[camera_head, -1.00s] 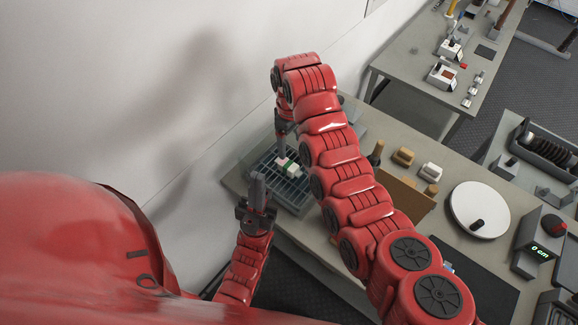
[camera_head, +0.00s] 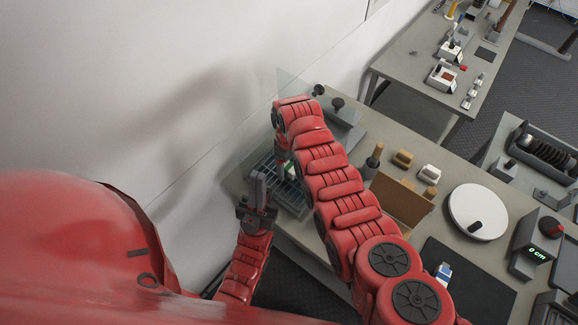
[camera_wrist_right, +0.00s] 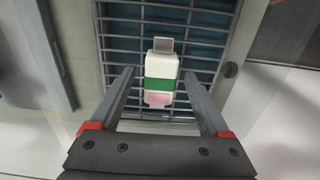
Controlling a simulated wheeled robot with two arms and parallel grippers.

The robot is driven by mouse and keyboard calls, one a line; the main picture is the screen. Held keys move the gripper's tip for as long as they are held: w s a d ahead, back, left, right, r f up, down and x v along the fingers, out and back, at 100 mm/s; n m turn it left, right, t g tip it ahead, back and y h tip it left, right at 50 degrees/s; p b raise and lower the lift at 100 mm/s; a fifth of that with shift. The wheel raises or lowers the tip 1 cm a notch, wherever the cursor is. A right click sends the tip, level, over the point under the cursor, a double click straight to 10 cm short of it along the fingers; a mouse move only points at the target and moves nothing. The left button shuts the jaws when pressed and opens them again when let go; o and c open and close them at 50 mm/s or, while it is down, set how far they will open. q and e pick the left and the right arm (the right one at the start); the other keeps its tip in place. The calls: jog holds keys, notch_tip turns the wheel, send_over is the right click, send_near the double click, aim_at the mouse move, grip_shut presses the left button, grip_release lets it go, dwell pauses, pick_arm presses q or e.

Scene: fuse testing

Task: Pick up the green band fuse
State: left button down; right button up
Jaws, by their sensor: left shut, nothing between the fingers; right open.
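The green band fuse (camera_wrist_right: 161,84) is white with a green band, a grey metal end and a pinkish end. In the right wrist view it lies on a dark grid tray, between and a little beyond my open fingers, not visibly touched. In the head view the fuse (camera_head: 291,174) is partly hidden by my right arm. My right gripper (camera_wrist_right: 160,90) is open above the tray; in the head view it is mostly hidden behind its own arm. My left gripper (camera_head: 258,190) is shut and empty, pointing up beside the near left side of the tray.
The grid tray (camera_wrist_right: 122,42) stands by the wall. To its right are several small blocks, a brown upright panel (camera_head: 402,199), a white disc (camera_head: 478,205), a dark mat (camera_head: 470,285) and a 0 cm readout (camera_head: 540,254). A clear panel (camera_head: 290,88) stands behind.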

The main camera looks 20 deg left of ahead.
jog(key=shift+f, duration=0.1)
grip_shut()
dwell(0.4)
dwell(0.3)
